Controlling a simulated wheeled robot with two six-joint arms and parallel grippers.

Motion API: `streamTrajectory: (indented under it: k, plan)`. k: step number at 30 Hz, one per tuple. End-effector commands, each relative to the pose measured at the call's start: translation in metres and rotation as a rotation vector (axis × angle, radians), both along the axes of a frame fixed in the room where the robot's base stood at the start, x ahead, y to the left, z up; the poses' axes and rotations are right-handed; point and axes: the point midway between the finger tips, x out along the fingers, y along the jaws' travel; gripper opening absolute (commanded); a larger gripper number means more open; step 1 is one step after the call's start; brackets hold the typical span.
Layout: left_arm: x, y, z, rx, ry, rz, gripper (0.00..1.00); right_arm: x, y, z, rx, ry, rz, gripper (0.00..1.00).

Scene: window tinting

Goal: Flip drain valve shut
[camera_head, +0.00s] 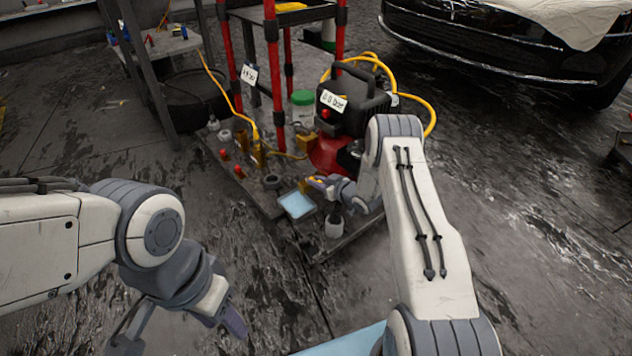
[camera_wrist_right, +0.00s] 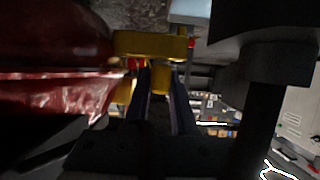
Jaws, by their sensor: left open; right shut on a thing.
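The compressor (camera_head: 335,155) has a red tank and a black top, and stands on a low dark platform. The yellow drain valve (camera_wrist_right: 150,45) is beside the red tank in the right wrist view, with a yellow stem between my fingers. A small yellow part of it shows in the head view (camera_head: 304,187). My right gripper (camera_head: 318,183) is shut on the drain valve; its fingers (camera_wrist_right: 163,100) lie on both sides of the stem. How far the valve is turned I cannot tell. My left gripper (camera_head: 236,326) is open and empty, low over the floor.
A green-lidded jar (camera_head: 303,105), red rack posts (camera_head: 272,60) and a yellow hose (camera_head: 430,110) are close behind.

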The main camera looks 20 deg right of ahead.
Motion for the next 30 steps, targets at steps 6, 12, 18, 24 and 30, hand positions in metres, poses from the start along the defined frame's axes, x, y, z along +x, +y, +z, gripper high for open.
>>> streamTrajectory:
  k: [6, 12, 18, 24, 30]
  plan:
    - [0.0, 0.0, 0.0, 0.0, 0.0, 0.0, 0.5, 0.0, -0.001, 0.0, -0.001, -0.002, 0.008, 0.0]
    - [0.0, 0.0, 0.0, 0.0, 0.0, 0.0, 0.5, 0.0, -0.001, 0.0, -0.003, -0.001, 0.007, 0.55]
    - [0.0, 0.0, 0.0, 0.0, 0.0, 0.0, 0.5, 0.0, -0.001, 0.0, -0.001, 0.0, 0.007, 0.55]
    - [0.0, 0.0, 0.006, 0.0, 0.0, 0.0, 0.5, -0.005, -0.003, 0.004, -0.001, 0.001, 0.006, 0.55]
    - [0.0, 0.0, 0.03, 0.0, 0.0, 0.0, 0.5, -0.033, -0.015, 0.021, 0.0, 0.003, 0.003, 0.55]
